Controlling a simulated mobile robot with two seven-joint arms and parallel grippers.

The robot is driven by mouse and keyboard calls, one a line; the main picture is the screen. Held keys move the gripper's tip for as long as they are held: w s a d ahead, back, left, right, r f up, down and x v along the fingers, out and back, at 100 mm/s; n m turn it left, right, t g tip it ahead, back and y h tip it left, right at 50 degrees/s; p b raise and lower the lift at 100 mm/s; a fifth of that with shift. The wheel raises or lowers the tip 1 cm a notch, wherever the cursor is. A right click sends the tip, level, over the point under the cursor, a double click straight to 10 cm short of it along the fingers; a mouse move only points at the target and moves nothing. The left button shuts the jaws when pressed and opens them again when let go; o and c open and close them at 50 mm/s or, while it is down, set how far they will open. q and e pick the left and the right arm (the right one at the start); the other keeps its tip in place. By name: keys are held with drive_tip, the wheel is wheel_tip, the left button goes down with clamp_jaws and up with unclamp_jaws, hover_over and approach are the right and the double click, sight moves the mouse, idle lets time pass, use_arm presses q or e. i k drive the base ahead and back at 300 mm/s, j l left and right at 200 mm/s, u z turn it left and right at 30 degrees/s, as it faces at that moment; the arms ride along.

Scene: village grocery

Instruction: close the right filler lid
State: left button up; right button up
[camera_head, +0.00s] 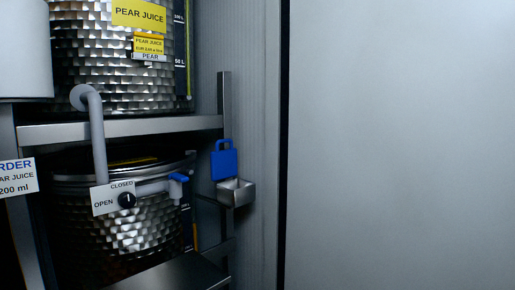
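A small open-topped metal cup or box (236,193) is fixed at the right end of the rack. A blue flap with a handle-like cut-out (224,163) stands upright above its rear left edge; it looks like a lid standing open. Whether a hinge joins the two is too small to tell. Neither of my grippers shows in the head view.
A metal rack (130,129) holds a hammered steel tank marked pear juice (110,75), with another tank (120,230) below. A grey pipe (97,140), a black knob (127,200) and a blue tap handle (178,177) stand in front. A plain pale panel (400,140) fills the right.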

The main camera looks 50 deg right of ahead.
sight(223, 163)
drive_tip(key=z, duration=1.3)
